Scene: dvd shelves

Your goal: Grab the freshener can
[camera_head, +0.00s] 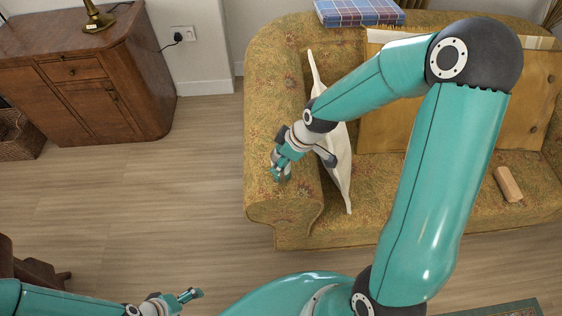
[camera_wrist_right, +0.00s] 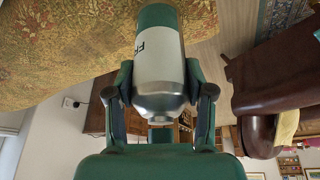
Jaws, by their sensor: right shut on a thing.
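The freshener can (camera_wrist_right: 158,60) shows large in the right wrist view. It has a green part, a white band with dark lettering, and a silver end toward the camera. My right gripper (camera_wrist_right: 157,88) is shut on it, with one finger on each side. In the head view my right gripper (camera_head: 281,168) is over the left arm of the sofa, and the can is mostly hidden or too small to make out there. My left gripper (camera_head: 192,295) is low over the floor at the bottom left, apart from the can; its finger opening is unclear.
The patterned sofa (camera_head: 275,65) has a pale cushion (camera_head: 340,180) beside my right forearm and a tan block-like object (camera_head: 508,184) on its seat. A folded plaid cloth (camera_head: 358,12) lies at the back. A wooden cabinet (camera_head: 85,75) stands left; the floor between is clear.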

